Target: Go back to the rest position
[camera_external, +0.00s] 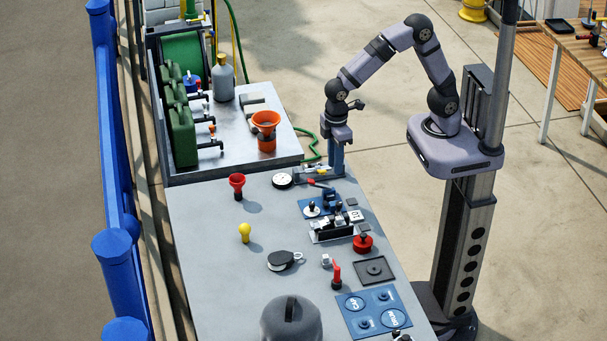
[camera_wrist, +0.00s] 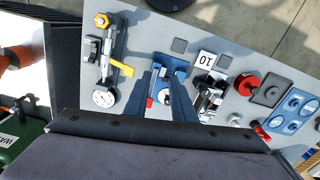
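My gripper (camera_external: 337,174) hangs fingers-down over the far right part of the grey console, just beyond the blue plate with the black-and-white knob (camera_external: 312,209). In the wrist view its two blue fingers (camera_wrist: 168,66) stand apart. A part of the blue plate and a small red and white piece show between them. I see nothing held. My arm is bent in an arch from its pedestal at the right. How far the fingertips are above the console is hard to tell.
Space above is clear.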

